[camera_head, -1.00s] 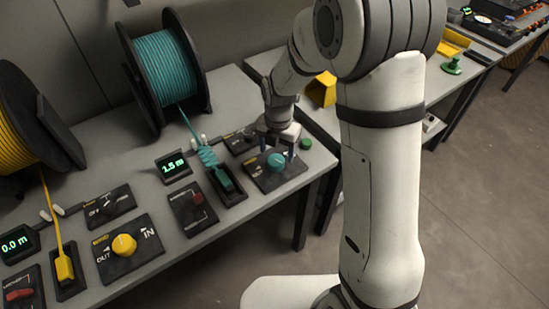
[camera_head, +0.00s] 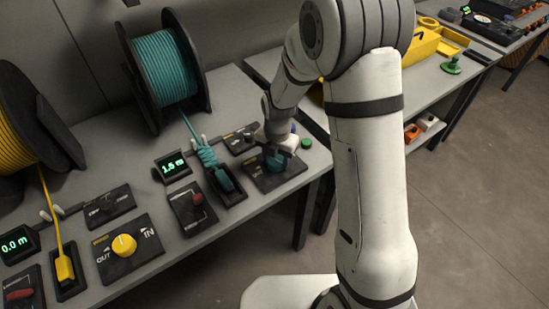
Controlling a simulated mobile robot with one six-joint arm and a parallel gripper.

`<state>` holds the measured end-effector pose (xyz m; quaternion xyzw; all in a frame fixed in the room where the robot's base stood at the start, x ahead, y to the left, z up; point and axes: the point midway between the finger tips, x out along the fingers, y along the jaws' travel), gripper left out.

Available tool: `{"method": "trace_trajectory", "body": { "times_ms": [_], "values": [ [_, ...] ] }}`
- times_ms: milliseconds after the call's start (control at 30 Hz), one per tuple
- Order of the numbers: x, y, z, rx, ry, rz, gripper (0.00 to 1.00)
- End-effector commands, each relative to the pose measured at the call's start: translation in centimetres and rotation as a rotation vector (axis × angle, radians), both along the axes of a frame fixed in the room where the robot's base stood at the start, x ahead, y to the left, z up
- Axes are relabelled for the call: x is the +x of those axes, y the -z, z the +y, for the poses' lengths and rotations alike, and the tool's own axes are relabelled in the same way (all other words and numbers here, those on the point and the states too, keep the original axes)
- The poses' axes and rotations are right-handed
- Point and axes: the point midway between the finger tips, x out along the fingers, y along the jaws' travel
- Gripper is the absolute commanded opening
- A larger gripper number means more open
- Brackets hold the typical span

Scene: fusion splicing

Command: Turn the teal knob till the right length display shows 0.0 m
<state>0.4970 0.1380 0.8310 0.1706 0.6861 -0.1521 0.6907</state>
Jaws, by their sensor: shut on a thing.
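The teal knob (camera_head: 274,161) sits on its black panel (camera_head: 288,179) near the table's right end. My gripper (camera_head: 275,156) is over the knob and shut on it, hiding most of its top. The right length display (camera_head: 173,167) reads 1.5 m in green. The teal cable (camera_head: 206,155) runs from the teal spool (camera_head: 164,68) and lies bunched in coils above a black slot holder, where its teal connector (camera_head: 224,178) rests.
On the left are a yellow knob (camera_head: 124,245), a display reading 0.0 m (camera_head: 17,244) and a yellow spool (camera_head: 14,135). A red switch (camera_head: 197,198) is on a panel below the right display. A green button (camera_head: 306,143) is close to my gripper.

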Motion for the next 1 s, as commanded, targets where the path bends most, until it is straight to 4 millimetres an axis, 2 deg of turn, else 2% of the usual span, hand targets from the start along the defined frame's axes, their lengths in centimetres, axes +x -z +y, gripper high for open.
{"method": "trace_trajectory", "body": {
  "times_ms": [33,167,200,567,1000],
  "values": [
    [-0.03,0.0,-0.03,-0.001,0.0,0.0,0.35],
    [-0.03,0.01,-0.03,0.0,0.0,0.001,0.24],
    [-0.05,0.02,0.51,-0.001,-0.003,0.0,0.23],
    [-0.02,0.09,0.02,0.0,0.077,0.0,0.24],
    [-0.08,0.16,-0.03,-0.001,0.441,0.0,0.24]
  ]
}}
